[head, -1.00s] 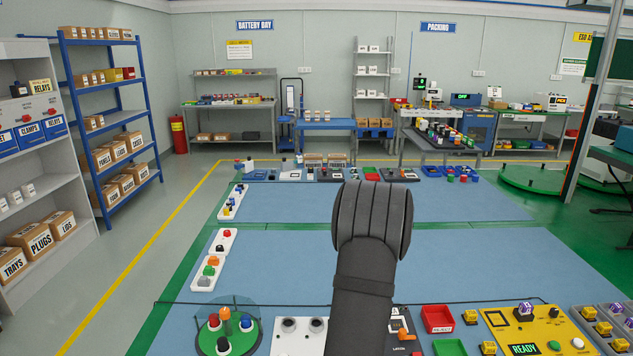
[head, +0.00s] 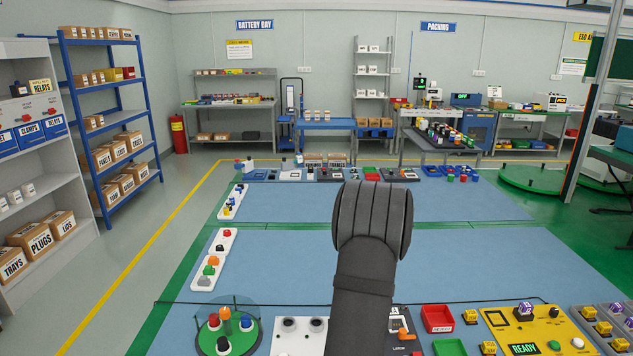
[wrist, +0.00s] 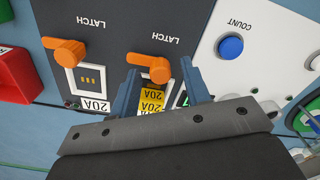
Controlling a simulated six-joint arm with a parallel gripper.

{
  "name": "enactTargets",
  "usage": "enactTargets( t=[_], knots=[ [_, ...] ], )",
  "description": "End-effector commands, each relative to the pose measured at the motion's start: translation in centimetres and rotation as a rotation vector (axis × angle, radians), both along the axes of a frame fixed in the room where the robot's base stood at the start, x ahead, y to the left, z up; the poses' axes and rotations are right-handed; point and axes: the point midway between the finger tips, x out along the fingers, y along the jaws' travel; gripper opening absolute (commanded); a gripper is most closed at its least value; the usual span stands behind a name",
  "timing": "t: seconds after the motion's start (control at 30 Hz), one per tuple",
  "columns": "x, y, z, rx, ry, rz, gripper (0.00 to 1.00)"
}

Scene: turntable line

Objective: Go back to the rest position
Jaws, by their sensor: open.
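My gripper (wrist: 161,70) shows in the wrist view with its two blue fingers apart. A yellow block marked 20A (wrist: 152,99) sits between the fingers at the right-hand latch station, just under its orange lever (wrist: 150,67). I cannot tell whether either finger touches it. The left-hand latch station has an orange lever (wrist: 64,52) above a white-framed socket (wrist: 88,80) with no block in it. In the head view my arm covers the middle of the near bench, and the gripper is hidden behind it.
A blue button (wrist: 230,47) marked COUNT is on a white panel to the right; a red bin (wrist: 14,75) is at the left edge. In the head view, a green turntable (head: 238,343), a red tray (head: 437,318) and a yellow READY panel (head: 550,333) flank my arm. The blue mat (head: 280,262) is largely clear.

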Motion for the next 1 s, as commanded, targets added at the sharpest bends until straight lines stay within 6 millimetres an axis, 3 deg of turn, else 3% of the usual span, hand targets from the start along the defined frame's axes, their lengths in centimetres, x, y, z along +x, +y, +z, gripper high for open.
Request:
enactTargets(
  t=[0.3, 0.67, 0.93, 1.0],
  knots=[
    [0.0, 0.0, 0.0, 0.000, 0.000, 0.154, 0.43],
    [0.0, 0.0, 0.0, 0.000, 0.000, 0.173, 0.43],
    [0.1, -0.4, 0.3, -0.006, -0.004, 0.169, 0.96],
    [0.5, -1.6, 1.3, -0.023, -0.013, 0.158, 1.00]
  ],
)
